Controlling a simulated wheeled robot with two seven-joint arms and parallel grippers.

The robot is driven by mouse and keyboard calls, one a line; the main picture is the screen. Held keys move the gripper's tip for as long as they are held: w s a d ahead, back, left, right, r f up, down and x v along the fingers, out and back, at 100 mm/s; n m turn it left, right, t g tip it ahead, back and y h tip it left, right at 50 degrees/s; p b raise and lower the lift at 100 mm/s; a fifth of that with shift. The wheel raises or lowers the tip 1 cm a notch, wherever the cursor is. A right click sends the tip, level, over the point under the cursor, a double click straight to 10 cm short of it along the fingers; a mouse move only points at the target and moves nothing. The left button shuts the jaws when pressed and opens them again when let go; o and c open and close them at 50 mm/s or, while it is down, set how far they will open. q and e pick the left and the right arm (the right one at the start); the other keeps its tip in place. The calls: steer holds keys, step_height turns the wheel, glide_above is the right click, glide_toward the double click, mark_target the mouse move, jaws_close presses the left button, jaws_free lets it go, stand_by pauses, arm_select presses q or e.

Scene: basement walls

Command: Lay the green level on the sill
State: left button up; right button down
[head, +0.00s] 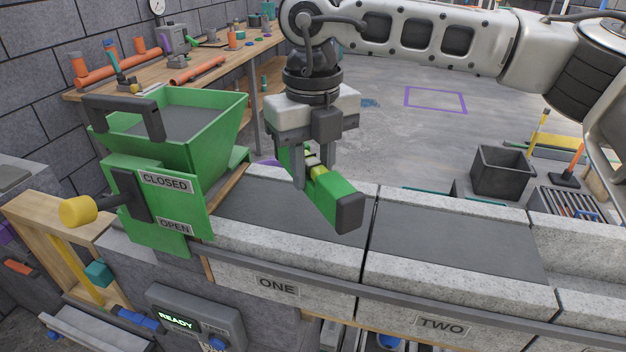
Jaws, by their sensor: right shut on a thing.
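The green level (328,197) has dark end caps and a small yellow vial near its middle. My right gripper (313,178) is shut on it, jaws pointing down. The level appears tilted in the picture, its near dark end toward the lower right. It is in front of the stone sill section above the label ONE (297,238); I cannot tell whether it touches the stone. Part of the level is hidden behind the gripper fingers. My left gripper is not in view.
A green hopper (170,150) with CLOSED and OPEN labels stands left of the level. A second sill section (455,243), above TWO, is bare. A workbench (215,62) with pipes stands behind. A dark bin (500,172) stands on the floor at right.

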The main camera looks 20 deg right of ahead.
mark_target(313, 209)
steer(key=shift+w+d+f, duration=0.2)
steer(key=shift+w+f, duration=0.5)
steer(key=shift+f, duration=0.15)
steer(key=f, duration=0.3)
steer(key=shift+w+d+f, duration=0.1)
steer(key=shift+w+d, duration=0.05)
steer(key=shift+w, duration=0.1)
steer(key=shift+f, duration=0.35)
steer(key=c, duration=1.1)
jaws_free()
steer(key=shift+r, duration=0.1)
